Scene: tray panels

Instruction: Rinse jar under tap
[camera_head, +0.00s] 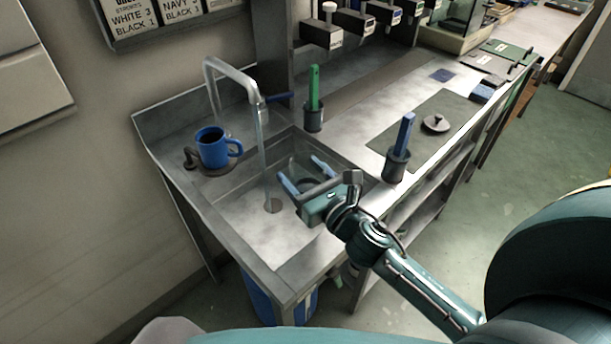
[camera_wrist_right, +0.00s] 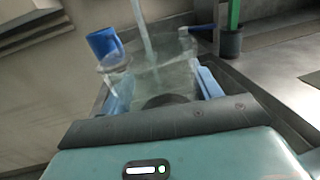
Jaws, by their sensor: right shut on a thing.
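A see-through jar (camera_wrist_right: 165,82) sits between the blue fingers of my right gripper (camera_head: 306,175), over the sink basin (camera_head: 240,212). In the head view the jar is faint and partly hidden by the gripper. My right gripper is shut on it; both fingers show in the right wrist view (camera_wrist_right: 163,88). The tap (camera_head: 234,75) is running, and its water stream (camera_head: 264,150) falls toward the drain (camera_head: 272,205). In the head view the stream passes left of the jar; in the wrist view it overlaps the jar's far side. My left gripper is not in view.
A blue mug (camera_head: 212,148) stands on a small holder at the sink's left rim. Two dark cups, one with a green stick (camera_head: 314,88) and one with a blue stick (camera_head: 405,133), stand right of the sink. A dark lid (camera_head: 436,124) lies on a mat.

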